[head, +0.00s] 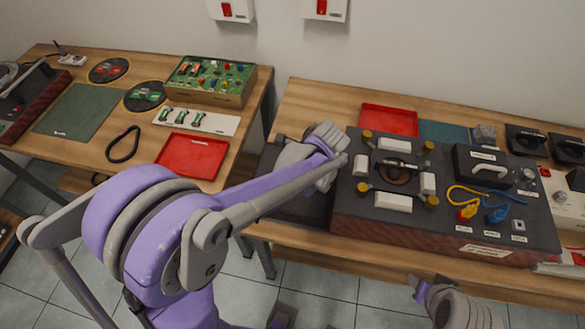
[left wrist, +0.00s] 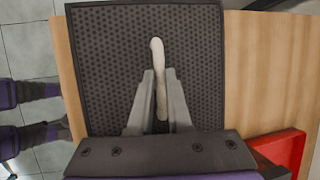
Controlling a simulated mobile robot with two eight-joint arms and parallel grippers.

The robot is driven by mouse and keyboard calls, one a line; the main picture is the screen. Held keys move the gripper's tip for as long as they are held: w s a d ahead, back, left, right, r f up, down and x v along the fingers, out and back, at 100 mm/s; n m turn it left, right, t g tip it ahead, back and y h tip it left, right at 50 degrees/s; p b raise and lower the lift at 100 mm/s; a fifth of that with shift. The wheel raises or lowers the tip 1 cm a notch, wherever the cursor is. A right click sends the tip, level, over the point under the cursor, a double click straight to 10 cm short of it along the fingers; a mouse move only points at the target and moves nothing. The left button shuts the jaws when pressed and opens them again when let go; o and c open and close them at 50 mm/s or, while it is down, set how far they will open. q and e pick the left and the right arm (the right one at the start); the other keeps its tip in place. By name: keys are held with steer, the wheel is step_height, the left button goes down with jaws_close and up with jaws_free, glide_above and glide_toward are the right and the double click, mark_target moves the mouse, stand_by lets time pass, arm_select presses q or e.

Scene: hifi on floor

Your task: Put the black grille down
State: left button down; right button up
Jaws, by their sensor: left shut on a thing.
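The black grille (head: 302,208) is a dark flat panel at the left end of the right table, beside the hifi unit. In the left wrist view, its perforated face (left wrist: 110,60) and pale upright handle (left wrist: 156,50) fill the middle. My left gripper (left wrist: 160,82) is shut on this handle. In the head view, my left arm and hand hide much of the panel. I cannot tell whether its underside touches the table.
The dark hifi unit (head: 350,218) with knobs, white blocks and cables stands right of the grille. A red tray (head: 388,120) lies behind it. The left table (head: 85,157) carries another red tray (head: 192,156), a green circuit box (head: 210,82) and a mat (head: 78,111). A gap separates the tables.

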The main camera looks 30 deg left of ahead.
arm_select(q)
steer(key=c, duration=0.8)
jaws_free()
steer(key=shift+c, duration=0.2)
steer(key=shift+d+r, duration=0.15)
steer(key=shift+r, duration=0.25)
steer(key=p+v, duration=0.1)
steer(key=v, duration=1)
steer(key=s+f+n+t+h, duration=0.2)
steer(key=s+n, duration=0.5)
steer(key=s+f+n+t+h, duration=0.2)
steer(key=s+f+n, duration=0.1)
steer(key=s+n, duration=0.4)
steer(key=shift+s+a+f+n+h, duration=0.25)
steer(key=shift+s+a+n+h, duration=0.2)
steer(key=shift+s, duration=0.15)
